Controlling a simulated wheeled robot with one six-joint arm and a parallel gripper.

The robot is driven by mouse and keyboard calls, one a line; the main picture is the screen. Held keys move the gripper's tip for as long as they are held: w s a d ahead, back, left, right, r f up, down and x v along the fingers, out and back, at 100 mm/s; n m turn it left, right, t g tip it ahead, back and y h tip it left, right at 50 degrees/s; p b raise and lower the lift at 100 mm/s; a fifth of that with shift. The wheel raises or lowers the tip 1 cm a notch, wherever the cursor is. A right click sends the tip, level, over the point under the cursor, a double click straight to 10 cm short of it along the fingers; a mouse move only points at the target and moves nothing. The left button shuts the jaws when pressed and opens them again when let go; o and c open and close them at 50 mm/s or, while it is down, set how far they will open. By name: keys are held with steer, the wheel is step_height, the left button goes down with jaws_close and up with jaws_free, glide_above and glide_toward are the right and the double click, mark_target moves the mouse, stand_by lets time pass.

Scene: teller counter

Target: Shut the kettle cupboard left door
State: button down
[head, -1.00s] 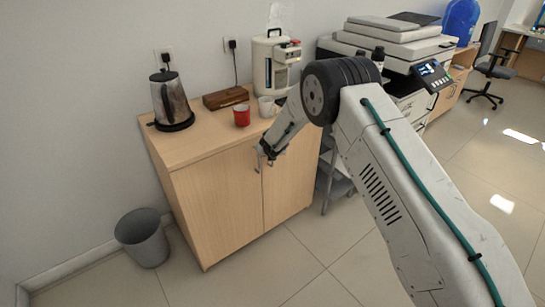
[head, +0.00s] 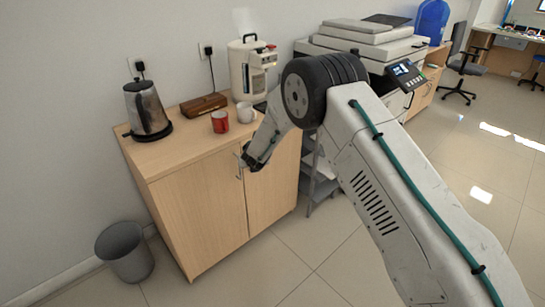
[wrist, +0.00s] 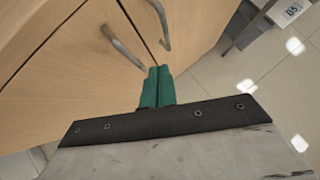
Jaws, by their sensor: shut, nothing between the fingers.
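The kettle cupboard (head: 160,164) is a light wood cabinet with two doors. Its left door (head: 203,215) looks flush with the right door (head: 272,192), with only a thin seam between them. The left door's bar handle (head: 239,169) is beside my gripper (head: 243,163). In the wrist view, my gripper's green fingers (wrist: 157,87) are together and empty, in front of the seam. The left door's handle (wrist: 122,48) is just beyond and left of the fingertips. The right door's handle (wrist: 163,24) is farther off. I cannot tell whether the fingertips touch the door.
A kettle (head: 146,109), red mug (head: 220,121), white mug (head: 245,112), wooden box (head: 204,105) and water dispenser (head: 250,70) stand on top. A grey bin (head: 125,252) is at the left, and a printer (head: 370,48) is at the right. The floor in front is clear.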

steer(key=s+d+r+m+g+h, duration=0.2)
steer(key=s+d+r+m+h, duration=0.3)
steer(key=s+d+r+m, duration=0.85)
steer(key=s+d+r+m+g+h, duration=0.35)
steer(key=s+d+r+m, duration=0.7)
steer(key=d, duration=0.55)
steer(key=s+r+m+y, duration=0.2)
steer(key=s+r+m, duration=0.2)
steer(key=s, duration=0.7)
steer(key=s+r+m+g+y, duration=0.1)
steer(key=s+m, duration=0.4)
steer(key=s, duration=0.6)
steer(key=s+r+m+g+y, duration=0.1)
steer(key=s+r+m+y, duration=0.3)
steer(key=s, duration=0.7)
steer(key=shift+s+r+m, duration=0.3)
steer(key=shift+r+m, duration=0.1)
steer(key=shift+r, duration=0.9)
